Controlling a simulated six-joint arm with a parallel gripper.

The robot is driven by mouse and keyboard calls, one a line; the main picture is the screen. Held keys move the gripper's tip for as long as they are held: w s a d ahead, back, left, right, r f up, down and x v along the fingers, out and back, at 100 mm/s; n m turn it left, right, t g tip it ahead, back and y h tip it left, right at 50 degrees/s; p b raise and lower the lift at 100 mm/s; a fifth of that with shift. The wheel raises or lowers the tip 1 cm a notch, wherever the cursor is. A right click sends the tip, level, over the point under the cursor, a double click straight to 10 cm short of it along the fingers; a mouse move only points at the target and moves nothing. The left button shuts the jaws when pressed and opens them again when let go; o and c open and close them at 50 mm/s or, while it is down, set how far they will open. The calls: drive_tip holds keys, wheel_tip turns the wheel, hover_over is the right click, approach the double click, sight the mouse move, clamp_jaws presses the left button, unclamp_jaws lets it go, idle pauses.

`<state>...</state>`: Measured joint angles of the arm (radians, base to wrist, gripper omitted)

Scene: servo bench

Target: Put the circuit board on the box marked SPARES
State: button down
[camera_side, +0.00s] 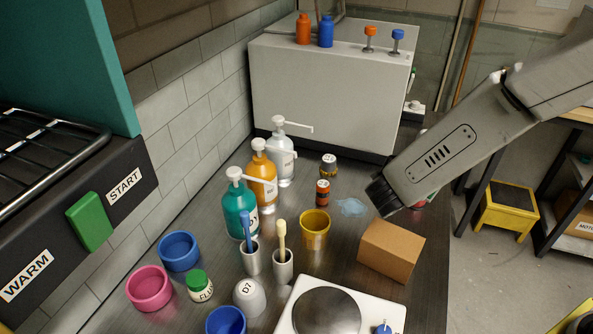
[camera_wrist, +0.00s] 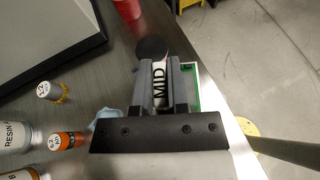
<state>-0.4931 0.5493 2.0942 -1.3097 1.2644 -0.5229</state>
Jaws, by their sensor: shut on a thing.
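My gripper (camera_wrist: 163,76) is shut on a white piece marked MID (camera_wrist: 159,82), which shows between its fingers in the wrist view. A dark round shape (camera_wrist: 150,47) lies just past the fingertips; I cannot tell whether it belongs to that piece. A green patch with a pale edge (camera_wrist: 193,74), perhaps the circuit board, shows beside the right finger, partly hidden. In the side view my gripper (camera_side: 383,198) is over the right part of the bench, beyond a brown cardboard box (camera_side: 391,252). I read no SPARES mark on this box or elsewhere.
Pump bottles (camera_side: 240,207), a yellow cup (camera_side: 314,228), metal cups holding brushes (camera_side: 283,268), and a hotplate (camera_side: 345,306) crowd the bench. Small jars (camera_side: 322,192) and a blue spill (camera_side: 351,207) lie left of my gripper. A large grey cabinet (camera_side: 325,95) stands behind.

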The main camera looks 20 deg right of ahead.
drive_tip(key=s+a+r+n+t+y, duration=0.3)
drive_tip(key=s+a+n+t, duration=0.1)
drive_tip(key=a, duration=0.6)
hover_over(387, 235)
drive_tip(key=shift+f, duration=2.45)
drive_tip(key=shift+f, duration=1.8)
drive_tip(key=shift+f, duration=0.1)
drive_tip(key=c, duration=0.6)
unclamp_jaws()
drive_tip(key=v, duration=1.2)
drive_tip(key=shift+a, duration=0.1)
